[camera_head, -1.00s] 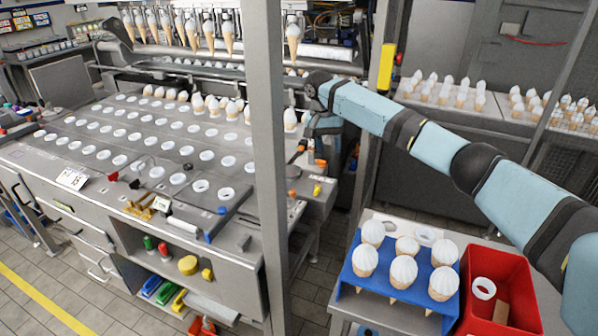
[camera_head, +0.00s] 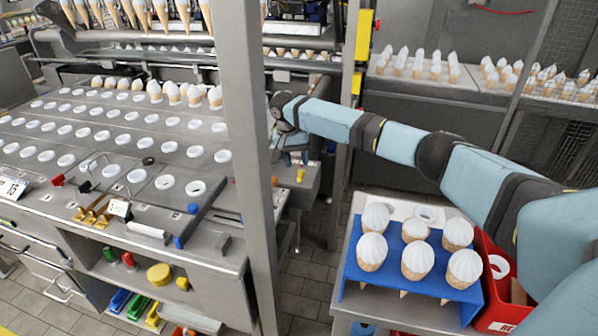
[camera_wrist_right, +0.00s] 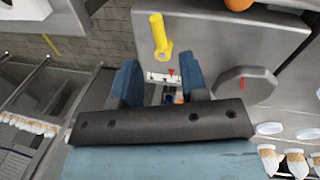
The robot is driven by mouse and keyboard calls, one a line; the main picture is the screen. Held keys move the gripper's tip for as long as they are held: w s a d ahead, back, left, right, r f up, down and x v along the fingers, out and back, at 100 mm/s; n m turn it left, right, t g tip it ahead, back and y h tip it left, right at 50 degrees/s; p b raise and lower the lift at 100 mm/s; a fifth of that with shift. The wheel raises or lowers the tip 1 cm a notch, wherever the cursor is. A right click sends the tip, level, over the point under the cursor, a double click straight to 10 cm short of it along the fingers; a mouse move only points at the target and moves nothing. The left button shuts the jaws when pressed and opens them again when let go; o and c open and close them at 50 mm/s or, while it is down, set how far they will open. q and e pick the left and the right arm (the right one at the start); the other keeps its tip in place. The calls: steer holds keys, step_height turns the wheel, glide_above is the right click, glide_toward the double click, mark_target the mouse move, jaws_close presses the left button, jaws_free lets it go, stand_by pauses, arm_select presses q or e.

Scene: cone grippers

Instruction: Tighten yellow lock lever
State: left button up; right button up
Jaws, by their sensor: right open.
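The yellow lock lever (camera_wrist_right: 159,38) stands on a grey metal surface in the right wrist view, just beyond my fingers. In the head view a small yellow lever (camera_head: 300,174) shows on the grey box at the machine's right end. My right gripper (camera_wrist_right: 158,78) is open, with its two blue fingers apart and the lever ahead of the gap, not clasped. In the head view the right gripper (camera_head: 291,157) points down by that box, its fingertips hard to make out. My left gripper is not in view.
A grey upright post (camera_head: 250,150) stands left of my right gripper. The machine table (camera_head: 100,185) has rows of round holes. A blue cone rack (camera_head: 393,262) and a red bin (camera_head: 497,318) stand at the lower right. A yellow-marked post (camera_head: 364,35) rises behind my arm.

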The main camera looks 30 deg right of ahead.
mark_target(300, 174)
steer(key=shift+s+d+f, duration=0.15)
steer(key=shift+d+f, duration=0.05)
steer(key=shift+f, duration=0.95)
steer(key=shift+s+d+f, duration=0.1)
steer(key=shift+d+f, duration=0.05)
steer(key=shift+f, duration=0.95)
